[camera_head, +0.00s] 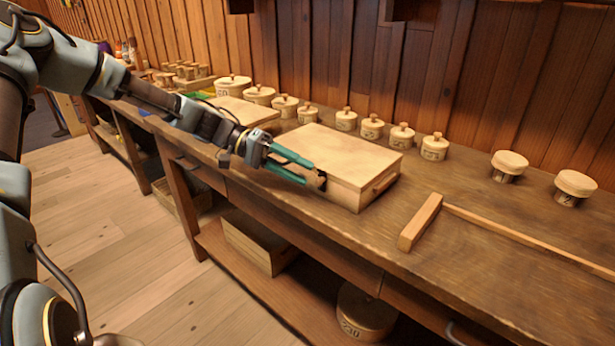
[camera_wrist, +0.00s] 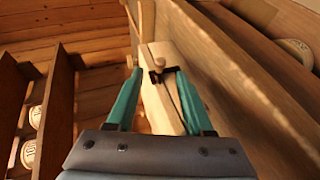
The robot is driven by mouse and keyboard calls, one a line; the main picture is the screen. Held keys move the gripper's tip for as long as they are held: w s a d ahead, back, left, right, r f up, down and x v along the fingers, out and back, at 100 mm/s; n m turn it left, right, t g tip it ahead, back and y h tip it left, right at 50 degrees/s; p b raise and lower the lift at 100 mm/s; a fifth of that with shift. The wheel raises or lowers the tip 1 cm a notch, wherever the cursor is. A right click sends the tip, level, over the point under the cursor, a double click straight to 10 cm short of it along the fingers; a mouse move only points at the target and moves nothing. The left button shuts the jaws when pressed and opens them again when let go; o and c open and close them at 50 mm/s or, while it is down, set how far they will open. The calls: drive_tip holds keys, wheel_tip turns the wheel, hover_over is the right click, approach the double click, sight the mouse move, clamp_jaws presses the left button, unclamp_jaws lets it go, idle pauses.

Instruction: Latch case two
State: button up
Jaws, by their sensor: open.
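A light wooden case (camera_head: 345,155) lies flat on the workbench with its lid down. I see no number on it. A dark latch (camera_wrist: 166,72) sits on its front; in the head view only a dark bit (camera_head: 319,181) of it shows by the fingertips. A second wooden case (camera_head: 238,110) lies farther left along the bench.
Several round lidded wooden boxes (camera_head: 371,128) line the bench behind the cases, and more spools stand at the far left. The bench top (camera_head: 470,190) is clear between the case and the frame.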

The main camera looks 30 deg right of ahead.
drive_tip(key=b+v, duration=0.1)
drive_tip(key=v, duration=0.7)
drive_tip(key=shift+a, duration=0.1)
drive_tip(key=s+a+f+n+t+y, duration=0.1)
drive_tip(key=a+f+n+t+y, duration=0.45)
drive_tip(key=a, duration=0.75)
drive_tip(key=s+a+r+n+t+y, duration=0.1)
drive_tip(key=a+n+t, duration=0.1)
drive_tip(key=a, duration=0.8)
drive_tip(key=s+a+r+n+t+y, duration=0.1)
drive_tip(key=a+t, duration=0.4)
drive_tip(key=a, duration=0.6)
drive_tip(key=shift+s+a+r+n+y+p, duration=0.35)
drive_tip(key=shift+r+n, duration=0.45)
drive_tip(key=shift+n, duration=0.45)
drive_tip(key=shift+w, duration=0.1)
